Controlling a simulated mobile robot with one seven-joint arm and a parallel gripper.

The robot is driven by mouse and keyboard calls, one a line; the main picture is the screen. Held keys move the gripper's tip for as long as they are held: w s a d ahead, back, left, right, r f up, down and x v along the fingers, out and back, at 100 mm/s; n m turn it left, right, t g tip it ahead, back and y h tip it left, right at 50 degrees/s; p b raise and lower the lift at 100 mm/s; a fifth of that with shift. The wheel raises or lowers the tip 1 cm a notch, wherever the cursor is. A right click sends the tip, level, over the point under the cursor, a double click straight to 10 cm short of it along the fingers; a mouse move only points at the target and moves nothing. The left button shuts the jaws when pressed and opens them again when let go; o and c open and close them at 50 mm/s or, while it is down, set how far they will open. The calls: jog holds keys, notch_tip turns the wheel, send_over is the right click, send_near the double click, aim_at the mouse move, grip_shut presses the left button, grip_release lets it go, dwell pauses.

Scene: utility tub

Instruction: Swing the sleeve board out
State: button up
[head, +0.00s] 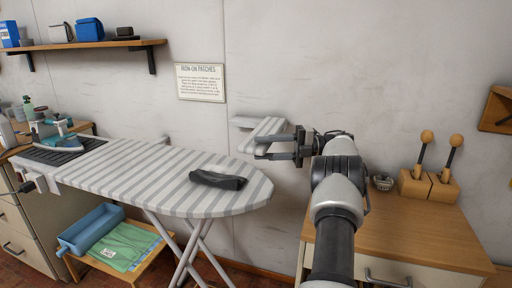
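The sleeve board (266,130) is a small grey-and-white striped board beside the wall, past the rounded end of the big ironing board. A pale bracket or shelf (243,122) shows at its wall end. My gripper (260,147) reaches in from the right at the near end of the sleeve board. Its two dark fingers are apart, one above the other in the picture, with part of the striped board showing between them. I cannot tell whether they touch it. The right side of the sleeve board is partly hidden by my gripper.
A wooden-topped cabinet (430,236) stands at right. A sign (201,82) hangs on the wall.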

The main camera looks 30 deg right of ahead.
jog(key=shift+p+v, duration=0.4)
jog(key=shift+v, duration=1.8)
